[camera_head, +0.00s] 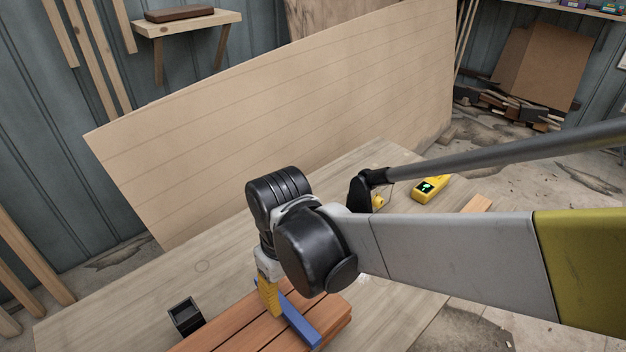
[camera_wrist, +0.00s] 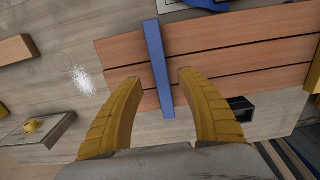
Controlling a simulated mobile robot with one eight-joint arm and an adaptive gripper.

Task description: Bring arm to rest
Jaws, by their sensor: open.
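A blue bar (camera_head: 297,322) lies across the boards beside the fingers. In the wrist view the blue bar (camera_wrist: 157,62) crosses the boards (camera_wrist: 225,60) between and beyond the fingertips. I cannot tell whether the fingers touch anything. My arm reaches in from the right.
The boards lie on a wooden table (camera_head: 130,290). A small black box (camera_head: 186,316) stands left of them. A yellow device with a green display (camera_head: 430,188) lies at the back right. A large plywood panel (camera_head: 270,110) stands behind the table. Table left of the gripper is mostly clear.

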